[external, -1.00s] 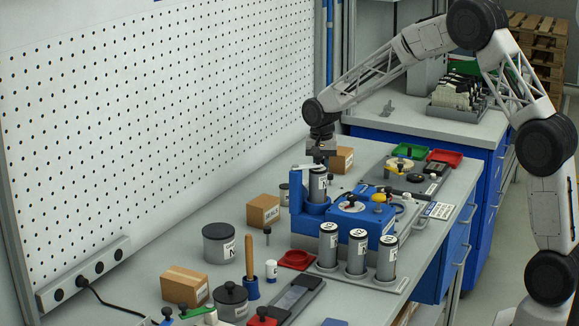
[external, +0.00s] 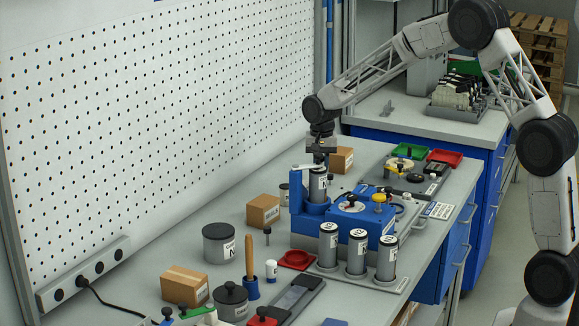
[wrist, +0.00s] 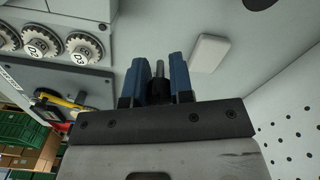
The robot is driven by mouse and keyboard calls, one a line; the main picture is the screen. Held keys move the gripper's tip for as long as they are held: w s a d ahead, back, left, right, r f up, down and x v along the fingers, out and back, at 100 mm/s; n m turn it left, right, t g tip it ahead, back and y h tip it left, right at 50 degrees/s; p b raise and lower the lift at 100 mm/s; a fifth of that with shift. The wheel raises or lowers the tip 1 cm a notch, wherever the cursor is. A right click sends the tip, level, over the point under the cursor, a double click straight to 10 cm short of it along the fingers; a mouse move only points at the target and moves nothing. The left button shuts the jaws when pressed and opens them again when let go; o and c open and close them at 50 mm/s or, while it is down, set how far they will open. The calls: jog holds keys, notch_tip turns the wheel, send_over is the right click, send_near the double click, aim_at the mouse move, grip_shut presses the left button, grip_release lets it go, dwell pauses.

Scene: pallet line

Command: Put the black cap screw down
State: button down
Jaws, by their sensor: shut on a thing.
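In the wrist view, my gripper (wrist: 158,78) has its two blue fingers closed around the black cap screw (wrist: 159,69). In the external view, my gripper (external: 319,158) is above a grey labelled cylinder (external: 318,184) seated in a blue fixture (external: 306,211). The screw is too small to make out there, and I cannot tell whether it touches the cylinder.
Three grey cylinders (external: 357,252) stand in front of the fixture. A cardboard box (external: 263,209) and a dark canister (external: 218,243) stand to its left. A red tray (external: 296,259) lies nearby. A pegboard wall (external: 160,110) runs along the left.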

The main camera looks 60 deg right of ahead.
notch_tip(320, 180, up, 14)
jog(key=r, duration=0.1)
jog(key=s+a+n, duration=0.3)
jog(key=s+a, duration=0.1)
jog(key=a, duration=1.7)
jog(key=s+a+n, duration=0.3)
jog(key=a+n, duration=0.1)
jog(key=a, duration=1.7)
notch_tip(320, 180, down, 11)
jog(key=shift+s+a+f, duration=0.15)
jog(key=shift+s+f, duration=0.05)
jog(key=shift+s, duration=0.05)
send_over(219, 230)
jog(key=shift+w+f, duration=0.15)
jog(key=shift+f, duration=0.6)
jog(key=shift+f, duration=0.1)
